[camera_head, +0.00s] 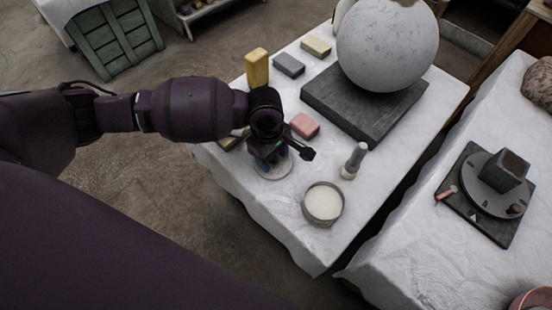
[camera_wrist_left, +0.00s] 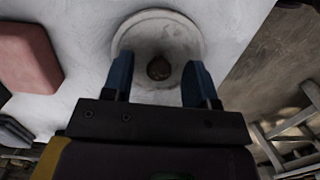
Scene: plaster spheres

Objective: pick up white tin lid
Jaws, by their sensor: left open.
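The white tin lid (camera_head: 274,172) lies flat on the white-covered table, near its left edge, partly hidden under my left gripper (camera_head: 273,158). In the left wrist view the lid (camera_wrist_left: 135,38) is a pale round disc with a dark brownish knob (camera_wrist_left: 158,68) in its middle. My left gripper (camera_wrist_left: 157,82) is open there, with one blue finger on each side of the knob. The fingers overlap the lid's near part; I cannot tell whether they touch it. My right gripper is not in view.
A pink block (camera_head: 304,125) sits close behind the lid, also in the wrist view (camera_wrist_left: 28,57). A large sphere (camera_head: 387,45) rests on a dark slab (camera_head: 365,105) behind.

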